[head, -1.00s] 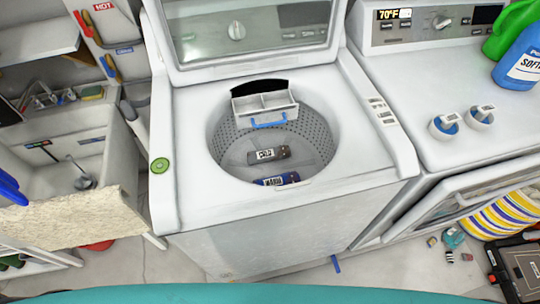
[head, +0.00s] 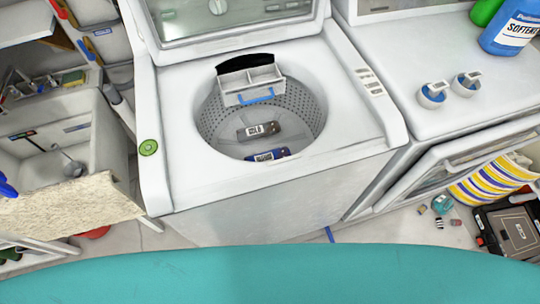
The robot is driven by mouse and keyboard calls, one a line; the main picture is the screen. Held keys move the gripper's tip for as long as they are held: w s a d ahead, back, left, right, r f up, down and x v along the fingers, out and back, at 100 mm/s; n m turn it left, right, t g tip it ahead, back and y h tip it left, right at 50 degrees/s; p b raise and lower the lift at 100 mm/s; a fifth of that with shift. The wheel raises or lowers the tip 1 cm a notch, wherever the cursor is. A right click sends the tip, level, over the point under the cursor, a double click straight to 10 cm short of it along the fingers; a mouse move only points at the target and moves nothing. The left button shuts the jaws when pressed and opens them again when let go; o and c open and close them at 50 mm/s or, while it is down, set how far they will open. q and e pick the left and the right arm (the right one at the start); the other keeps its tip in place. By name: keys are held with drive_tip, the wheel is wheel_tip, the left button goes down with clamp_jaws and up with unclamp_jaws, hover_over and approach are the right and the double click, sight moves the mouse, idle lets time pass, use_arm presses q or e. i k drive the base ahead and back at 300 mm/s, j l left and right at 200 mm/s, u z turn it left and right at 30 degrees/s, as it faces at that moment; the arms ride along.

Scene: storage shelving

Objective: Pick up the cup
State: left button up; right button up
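An open washer (head: 350,125) with two dark items in its drum stands in the middle. A blue softener bottle (head: 510,32) stands behind the cups. A sink (head: 92,153) is at left. A black case (head: 508,232) and small items lie on the floor at right.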

sight(465, 86)
drive_tip(key=z, duration=1.4)
